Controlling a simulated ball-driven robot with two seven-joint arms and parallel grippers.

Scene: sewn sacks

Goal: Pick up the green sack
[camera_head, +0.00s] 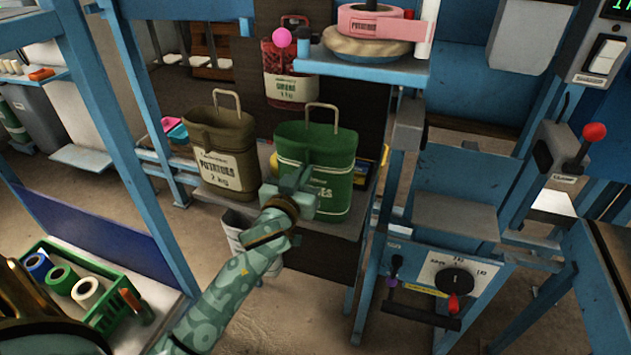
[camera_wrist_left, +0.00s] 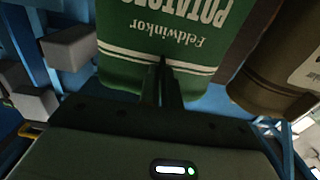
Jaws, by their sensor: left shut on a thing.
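The green sack (camera_head: 327,147) has a pale carrying handle on top, white stripes and white lettering. It stands upright at the shelf (camera_head: 211,194), beside the brown sack. My left gripper (camera_head: 303,196) is at its lower front and covers part of its lettering. In the left wrist view the green sack (camera_wrist_left: 150,60) appears upside down, reading POTATOES. The fingers of my left gripper (camera_wrist_left: 164,80) are close together against its striped lower part, shut on the sack. Whether its base touches the shelf is hard to tell. My right gripper is not in view.
The brown potato sack (camera_head: 222,150) stands close to the left; it also shows in the left wrist view (camera_wrist_left: 262,85). A red sack (camera_head: 288,80) hangs behind. A blue-framed machine (camera_head: 455,215) stands right. A green crate (camera_head: 110,307) is lower left.

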